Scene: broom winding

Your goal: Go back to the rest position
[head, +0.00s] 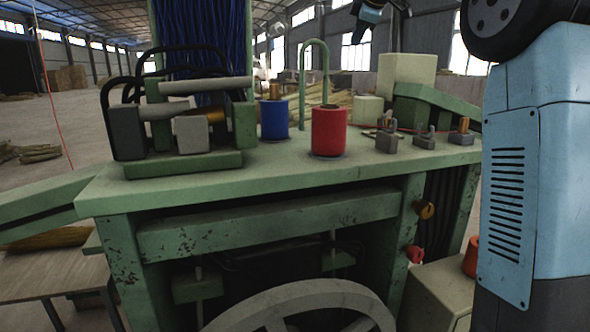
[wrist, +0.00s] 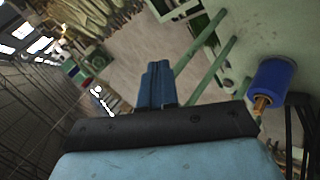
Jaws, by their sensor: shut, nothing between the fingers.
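My gripper (wrist: 157,72) shows in the wrist view, with its blue fingers together and nothing between them. The blue spool also shows at the right of the wrist view (wrist: 273,79).
A winding unit with rollers (head: 192,132) stands at the table's left. A green bent tube (head: 302,75) rises behind the spools. Small metal brackets (head: 388,139) sit right of the red spool. A spoked wheel (head: 305,300) is below. Blue strands (head: 200,40) hang at the back.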

